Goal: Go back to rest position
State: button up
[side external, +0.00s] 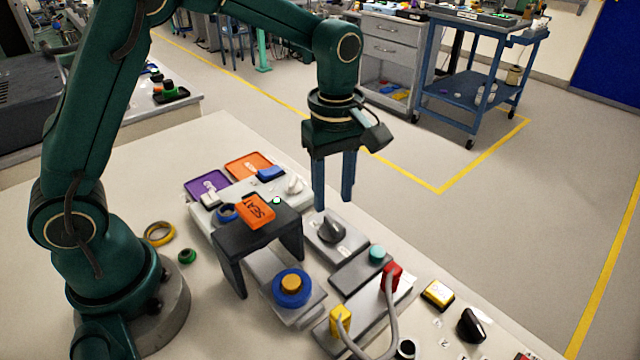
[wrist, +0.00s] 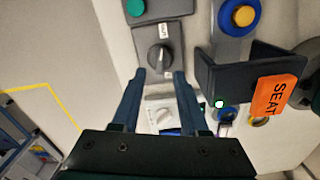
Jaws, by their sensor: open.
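My gripper (side external: 334,205) hangs above the far side of the table, fingers pointing down. Its two blue fingers are apart with nothing between them. In the wrist view my gripper (wrist: 158,75) shows open over the panel. A grey box with a black rotary knob (side external: 331,229) lies near and below the fingertips, and the knob also shows just beyond them in the wrist view (wrist: 159,58). I cannot tell the exact height of the fingertips above it.
A black bridge-shaped stand (side external: 229,250) carries an orange SEAT block (side external: 256,211). A blue-and-orange button (side external: 291,286), a teal button (side external: 377,254) and red (side external: 392,276) and yellow (side external: 340,320) plugs with a grey cable are nearby. Above the table is free room.

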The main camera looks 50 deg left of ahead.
notch_tip(320, 180, up, 7)
jog(key=s+a+t, duration=0.1)
jog(key=s+t, duration=0.1)
jog(key=s+r+m+t, duration=0.1)
jog(key=s+m, duration=0.1)
jog(key=s, duration=0.1)
jog(key=s+a+r+m+t, duration=0.1)
jog(key=s+m, duration=0.2)
jog(key=s+a+r+m+t, duration=0.1)
jog(key=s+r+m, duration=0.1)
jog(key=s+m, duration=0.1)
jog(key=shift+s, duration=0.2)
jog(key=s+f+m, duration=0.1)
jog(key=s+m, duration=0.1)
jog(key=m, duration=0.1)
jog(key=s+f+m, duration=0.1)
jog(key=m, duration=0.1)
jog(key=shift+s+a+f+t, duration=0.1)
jog(key=shift+a+f+t, duration=0.1)
jog(key=shift+f+t, duration=0.2)
jog(key=shift+s+f+m, duration=0.15)
jog(key=shift+f+m, duration=0.1)
jog(key=shift+m, duration=0.85)
